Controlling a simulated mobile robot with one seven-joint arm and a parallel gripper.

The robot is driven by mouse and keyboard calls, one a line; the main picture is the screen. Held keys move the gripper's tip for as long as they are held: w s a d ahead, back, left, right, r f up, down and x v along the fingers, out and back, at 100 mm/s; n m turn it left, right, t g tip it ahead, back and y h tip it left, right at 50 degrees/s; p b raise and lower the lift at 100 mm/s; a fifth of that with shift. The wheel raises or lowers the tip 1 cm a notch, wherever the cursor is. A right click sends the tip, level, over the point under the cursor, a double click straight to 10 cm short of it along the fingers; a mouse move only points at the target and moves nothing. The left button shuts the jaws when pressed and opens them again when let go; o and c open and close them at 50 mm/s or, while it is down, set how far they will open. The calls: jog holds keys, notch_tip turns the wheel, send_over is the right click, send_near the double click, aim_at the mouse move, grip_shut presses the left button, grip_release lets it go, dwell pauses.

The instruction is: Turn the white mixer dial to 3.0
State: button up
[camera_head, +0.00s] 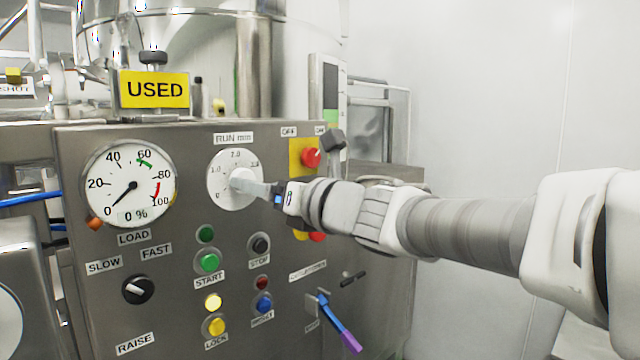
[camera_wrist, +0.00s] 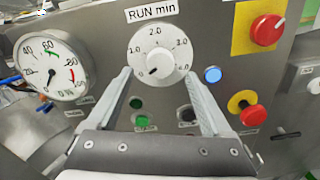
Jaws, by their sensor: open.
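The white mixer dial (camera_head: 222,196) is on the grey control panel under a "RUN min" label. In the wrist view the dial (camera_wrist: 147,44) shows printed numbers around a round white knob (camera_wrist: 162,61). A dark mark on the knob points down and to the left, below the 1.0, toward the low end of the scale. My gripper (camera_head: 243,182) reaches in from the right, its fingertips in front of the dial. In the wrist view my gripper (camera_wrist: 158,75) is open, with one finger either side of the knob and visible space between. I cannot tell whether the fingertips touch the dial face.
A gauge (camera_head: 130,185) reading 0 % is left of the dial. Red stop buttons on yellow plates (camera_wrist: 264,30) are to the right. Green START buttons (camera_head: 209,262) and other coloured buttons sit below. A blue-purple lever (camera_head: 338,322) sticks out at the lower right.

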jog(key=shift+x, duration=2.45)
jog(key=shift+d, duration=0.1)
grip_shut()
